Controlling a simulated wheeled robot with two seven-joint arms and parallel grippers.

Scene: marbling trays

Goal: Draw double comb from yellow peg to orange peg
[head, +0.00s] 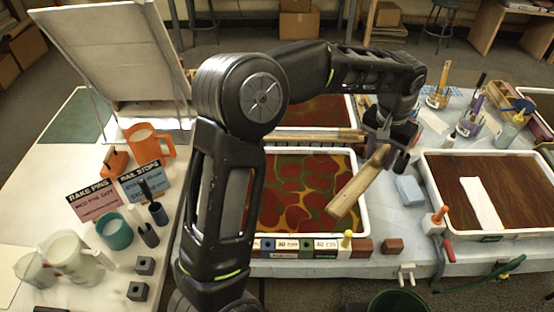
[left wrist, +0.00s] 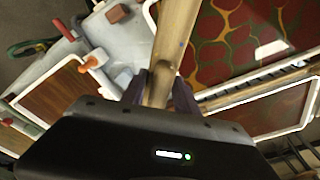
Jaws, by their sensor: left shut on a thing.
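My left gripper (head: 392,138) is shut on a wooden bar (head: 355,190), probably the double comb. The bar hangs tilted over the right part of the near marbled tray (head: 262,154); I cannot make out its teeth. In the left wrist view the bar (left wrist: 175,38) stands between the two fingers (left wrist: 162,88). The yellow peg (head: 347,237) stands at the tray's front edge, near its right corner. An orange peg (head: 440,213) stands by the left front corner of the right-hand tray (head: 430,185). My right gripper is not in view.
Another wooden bar (head: 315,134) lies along the back of the near tray. A far marbled tray (head: 352,110) is behind it. A blue block (head: 409,190) lies between the trays, and a dark red block (head: 393,246) at the front. Cups and signs (head: 93,201) crowd the left table.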

